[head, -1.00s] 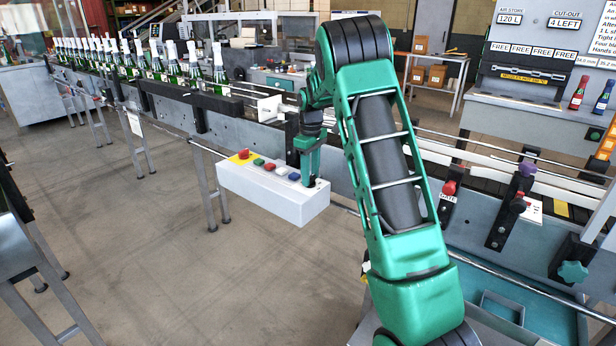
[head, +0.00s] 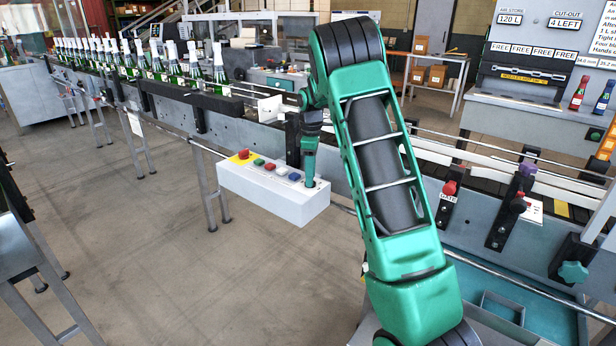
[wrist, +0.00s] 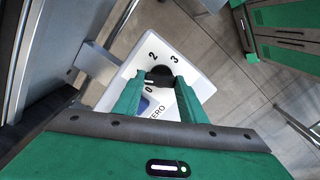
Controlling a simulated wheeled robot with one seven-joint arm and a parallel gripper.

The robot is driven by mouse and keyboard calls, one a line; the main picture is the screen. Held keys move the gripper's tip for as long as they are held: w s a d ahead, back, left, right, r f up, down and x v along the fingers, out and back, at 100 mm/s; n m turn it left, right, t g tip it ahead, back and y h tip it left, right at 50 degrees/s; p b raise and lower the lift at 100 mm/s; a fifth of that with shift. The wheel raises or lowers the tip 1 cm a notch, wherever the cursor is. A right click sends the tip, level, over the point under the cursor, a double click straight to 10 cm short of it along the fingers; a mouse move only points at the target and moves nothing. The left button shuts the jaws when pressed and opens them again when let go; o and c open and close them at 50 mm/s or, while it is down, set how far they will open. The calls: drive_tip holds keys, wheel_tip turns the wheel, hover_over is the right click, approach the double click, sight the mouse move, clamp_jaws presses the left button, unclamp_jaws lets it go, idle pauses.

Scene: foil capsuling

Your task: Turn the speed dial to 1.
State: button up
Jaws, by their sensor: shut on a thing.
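The speed dial is a round black knob (wrist: 160,73) on the white control box (head: 270,196). In the wrist view the figures 0, 2 and 3 show around it; the spot for 1 is hard to read. A small light mark shows at the knob's lower left edge, near the 0, but I cannot tell exactly where the dial points. My gripper (wrist: 160,80) is shut on the knob, with one green finger at each side. In the head view my gripper (head: 310,182) points down at the box's right end and hides the dial.
A red button (head: 243,155) on a yellow patch and several coloured buttons sit left of the dial. The conveyor (head: 225,122) with several bottles runs behind the box. Open floor (head: 130,240) lies in front of it.

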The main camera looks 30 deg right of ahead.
drive_tip(key=shift+w, duration=0.1)
drive_tip(key=o, duration=1.1)
drive_tip(key=shift+c, duration=0.2)
drive_tip(key=shift+r, duration=0.15)
wheel_tip(320, 180, up, 10)
drive_tip(key=shift+r, duration=0.25)
